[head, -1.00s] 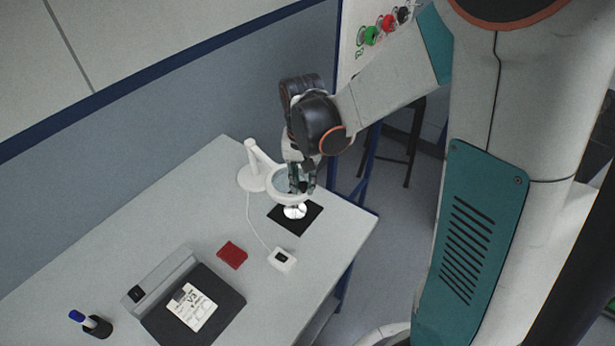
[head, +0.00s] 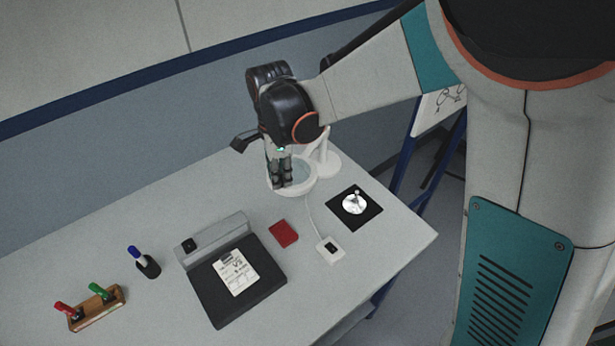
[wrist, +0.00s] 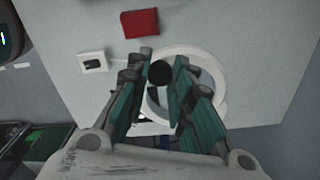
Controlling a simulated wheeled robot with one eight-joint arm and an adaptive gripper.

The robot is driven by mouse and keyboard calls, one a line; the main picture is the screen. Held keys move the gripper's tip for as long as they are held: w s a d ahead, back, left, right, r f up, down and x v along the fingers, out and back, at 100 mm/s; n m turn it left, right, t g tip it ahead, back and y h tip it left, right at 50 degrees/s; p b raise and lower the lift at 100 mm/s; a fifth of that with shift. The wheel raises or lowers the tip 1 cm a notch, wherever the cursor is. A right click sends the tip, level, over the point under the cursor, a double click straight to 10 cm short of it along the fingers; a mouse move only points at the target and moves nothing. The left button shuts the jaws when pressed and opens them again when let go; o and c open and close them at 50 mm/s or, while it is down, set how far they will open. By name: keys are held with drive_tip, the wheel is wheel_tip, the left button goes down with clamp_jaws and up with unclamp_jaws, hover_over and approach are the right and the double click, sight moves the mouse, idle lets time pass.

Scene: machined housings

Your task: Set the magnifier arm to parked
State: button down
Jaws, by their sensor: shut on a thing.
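The white magnifier arm stands on a round base (head: 326,164) on the table. Its ring-shaped head (head: 305,186) with a pale lens lies to the left of the base, apart from the black mat (head: 368,219). My gripper (head: 281,186) is at the left part of the ring, pointing down. In the wrist view my gripper (wrist: 161,72) has its fingers around a dark round knob (wrist: 160,74) beside the ring (wrist: 219,88). The fingers hide part of the ring and the contact.
A shiny metal part (head: 354,203) sits on the black mat. A white switch box (head: 330,250), red block (head: 284,233), dark tray with a label card (head: 237,274), pen cup (head: 147,265) and wooden marker holder (head: 98,308) occupy the front and left. The right table corner is clear.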

drive_tip(key=w+a+m, duration=0.5)
drive_tip(key=w+a, duration=0.3)
drive_tip(key=shift+a, duration=0.25)
drive_tip(key=shift+w, duration=0.1)
drive_tip(key=c, duration=1.5)
unclamp_jaws()
drive_tip(key=shift+r, duration=0.1)
drive_tip(key=shift+o, duration=0.7)
drive_tip(key=shift+w+a, duration=0.1)
wheel_tip(320, 180, up, 12)
